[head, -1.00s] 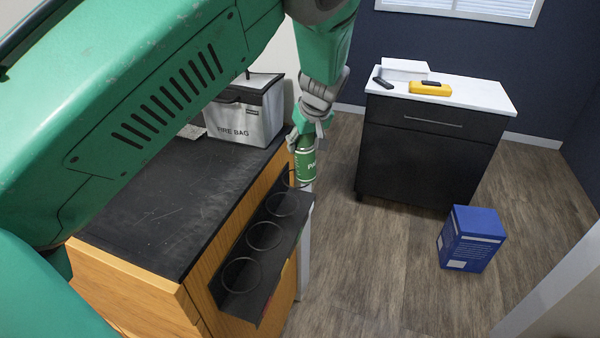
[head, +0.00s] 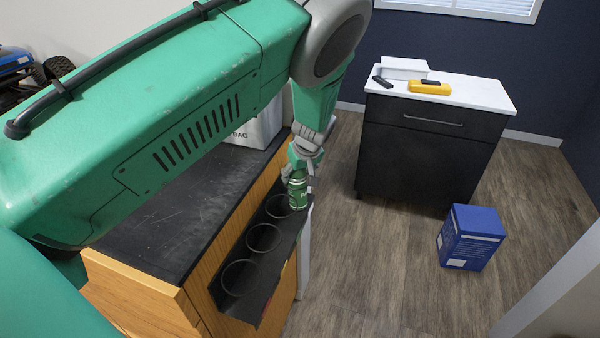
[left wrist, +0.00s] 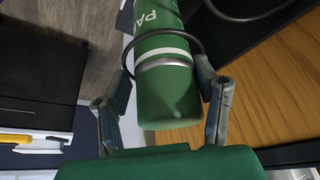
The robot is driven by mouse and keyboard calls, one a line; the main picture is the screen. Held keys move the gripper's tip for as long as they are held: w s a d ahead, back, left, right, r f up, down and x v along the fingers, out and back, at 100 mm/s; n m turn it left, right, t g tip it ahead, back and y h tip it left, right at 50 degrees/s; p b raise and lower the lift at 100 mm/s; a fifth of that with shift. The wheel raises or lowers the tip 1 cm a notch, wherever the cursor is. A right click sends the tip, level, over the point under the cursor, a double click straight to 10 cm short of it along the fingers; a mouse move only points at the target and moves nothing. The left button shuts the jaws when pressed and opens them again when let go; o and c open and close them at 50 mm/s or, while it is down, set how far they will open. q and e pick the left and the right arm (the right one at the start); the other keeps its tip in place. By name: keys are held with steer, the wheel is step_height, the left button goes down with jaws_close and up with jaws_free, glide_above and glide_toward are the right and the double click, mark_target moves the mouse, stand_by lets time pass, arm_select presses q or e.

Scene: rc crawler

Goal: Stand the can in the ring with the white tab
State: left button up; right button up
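The green can (head: 298,193) is held by my left gripper (head: 299,174) at the far end of the black ring rack (head: 262,290). In the left wrist view the can (left wrist: 168,100) lies between the two fingers (left wrist: 165,85), with white lettering and a white band. A thin dark arc crosses the can there; I cannot tell whether that ring encircles it. Three rings show in the head view: a near one (head: 240,277), a middle one (head: 263,238) and a far one (head: 280,206) beside the can. I cannot make out a white tab. My right gripper is out of view.
The rack hangs on the side of a wooden cabinet with a black top (head: 170,230). A fire bag (head: 262,128) stands on that top, partly hidden by my arm. A dark cabinet (head: 425,150) and a blue box (head: 472,238) stand to the right, with bare floor between.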

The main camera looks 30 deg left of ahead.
arm_select(q)
steer(key=shift+a+f, duration=0.15)
steer(key=shift+a, duration=0.7)
steer(key=shift+d, duration=0.3)
steer(key=shift+d+r, duration=0.2)
steer(key=shift+r, duration=0.1)
steer(key=p+v, duration=0.4)
steer(key=v, duration=0.2)
steer(key=shift+w+a+r+p, duration=0.1)
steer(key=shift+a+p, duration=0.05)
steer(key=shift+p, duration=0.2)
step_height(320, 180, up, 4)
glide_above(303, 188)
steer(key=shift+s+d+r, duration=0.35)
steer(key=shift+d+r, duration=0.1)
steer(key=shift+r, duration=0.1)
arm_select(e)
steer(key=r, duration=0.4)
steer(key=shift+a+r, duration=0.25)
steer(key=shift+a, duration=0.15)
